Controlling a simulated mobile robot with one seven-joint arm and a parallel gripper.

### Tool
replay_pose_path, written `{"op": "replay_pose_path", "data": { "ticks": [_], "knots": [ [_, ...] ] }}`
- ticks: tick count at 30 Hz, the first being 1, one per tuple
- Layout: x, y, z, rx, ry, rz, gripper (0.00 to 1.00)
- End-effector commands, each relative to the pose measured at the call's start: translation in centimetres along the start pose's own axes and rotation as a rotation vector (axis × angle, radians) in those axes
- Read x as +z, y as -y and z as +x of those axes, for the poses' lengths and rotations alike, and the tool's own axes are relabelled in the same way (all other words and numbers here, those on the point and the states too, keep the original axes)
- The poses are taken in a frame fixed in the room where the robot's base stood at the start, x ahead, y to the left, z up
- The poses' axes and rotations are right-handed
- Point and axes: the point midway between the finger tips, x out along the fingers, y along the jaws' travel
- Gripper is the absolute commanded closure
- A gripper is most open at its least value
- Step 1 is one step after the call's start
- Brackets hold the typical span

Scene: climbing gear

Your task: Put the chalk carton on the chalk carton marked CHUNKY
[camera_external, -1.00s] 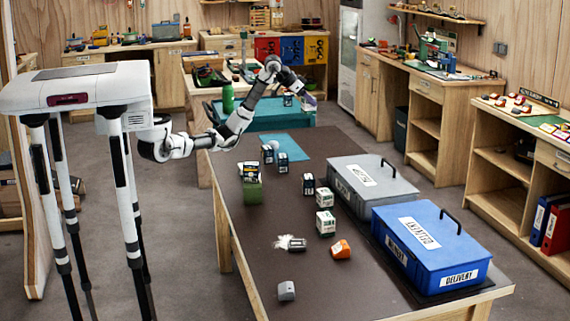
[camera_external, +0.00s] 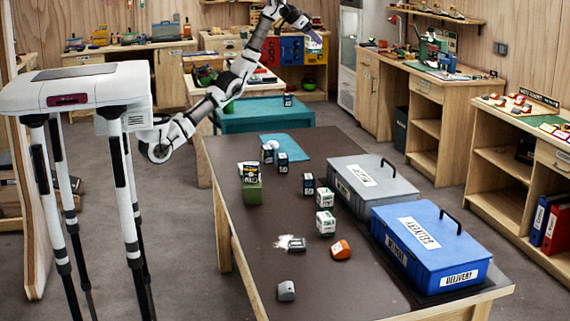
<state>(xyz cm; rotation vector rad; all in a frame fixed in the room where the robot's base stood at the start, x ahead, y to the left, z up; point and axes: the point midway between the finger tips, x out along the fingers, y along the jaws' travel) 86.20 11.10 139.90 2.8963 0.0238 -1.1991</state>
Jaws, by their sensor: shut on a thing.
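My gripper (camera_external: 312,35) is raised high at the back, above and beyond the far teal table. Several dark-and-white cartons stand upright: one on the teal table (camera_external: 288,100), one by the blue mat (camera_external: 282,162), one near the grey box (camera_external: 308,184). Two green-and-white cartons (camera_external: 325,198) (camera_external: 326,223) stand in front of it. A dark carton (camera_external: 296,245) lies tipped beside spilled white powder. I cannot read CHUNKY on any of them.
A green block (camera_external: 252,192) with a dark pack on top stands at the table's left. A grey lidded box (camera_external: 372,187) and a blue delivery box (camera_external: 430,245) fill the right side. An orange thing (camera_external: 340,249) and a grey thing (camera_external: 286,290) lie in front.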

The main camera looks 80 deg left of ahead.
Motion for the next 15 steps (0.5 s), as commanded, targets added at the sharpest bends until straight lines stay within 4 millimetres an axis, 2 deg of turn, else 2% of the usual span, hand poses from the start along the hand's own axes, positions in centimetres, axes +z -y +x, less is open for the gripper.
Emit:
{"op": "replay_pose_path", "data": {
  "ticks": [1,5,8,15],
  "knots": [
    [-0.3,-1.6,0.1,0.004,-0.001,0.003,0.74],
    [-0.9,-5.4,0.3,0.003,-0.002,0.002,0.74],
    [-1.2,-9.1,0.4,0.002,-0.002,0.000,0.74],
    [-0.8,-19.4,-0.1,0.000,0.000,-0.003,0.74]
  ]
}}
